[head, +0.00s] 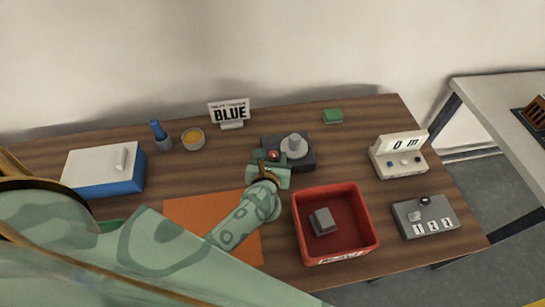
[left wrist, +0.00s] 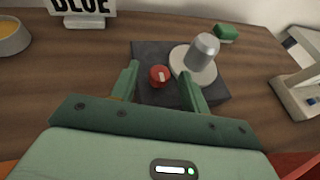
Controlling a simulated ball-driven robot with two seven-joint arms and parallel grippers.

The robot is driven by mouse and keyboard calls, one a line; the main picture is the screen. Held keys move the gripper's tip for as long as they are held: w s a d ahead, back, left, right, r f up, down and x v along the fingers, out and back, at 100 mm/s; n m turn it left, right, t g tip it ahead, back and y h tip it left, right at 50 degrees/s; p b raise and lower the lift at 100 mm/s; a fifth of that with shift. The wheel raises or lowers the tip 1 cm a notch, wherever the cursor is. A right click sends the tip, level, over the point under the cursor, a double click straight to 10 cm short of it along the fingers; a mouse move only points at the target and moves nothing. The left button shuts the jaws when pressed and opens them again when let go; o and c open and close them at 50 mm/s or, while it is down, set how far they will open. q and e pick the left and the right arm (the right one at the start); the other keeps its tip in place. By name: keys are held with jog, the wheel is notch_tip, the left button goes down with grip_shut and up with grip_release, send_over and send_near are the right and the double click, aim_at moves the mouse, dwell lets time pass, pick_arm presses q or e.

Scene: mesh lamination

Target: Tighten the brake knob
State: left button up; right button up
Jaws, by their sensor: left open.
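The brake knob (left wrist: 160,76) is a small red knob with a pale mark, on a dark square base (left wrist: 148,54) beside a grey cylinder on a round disc (left wrist: 202,54). In the head view the red knob (head: 273,155) shows at my gripper's tip, and the grey cylinder (head: 294,146) stands right of it. My left gripper (left wrist: 158,88) is open, with one finger on each side of the knob in the wrist picture. I cannot tell whether the fingers touch it. My right gripper is not in view.
A red bin (head: 368,222) with a grey block (head: 322,221) stands right of my left forearm. An orange mat (head: 185,215) lies under the arm. A blue box (head: 122,180), a bowl (head: 193,139), a BLUE sign (head: 229,112) and a green block (head: 333,116) stand around.

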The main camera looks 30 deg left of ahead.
pick_arm(q)
jog(key=c, duration=1)
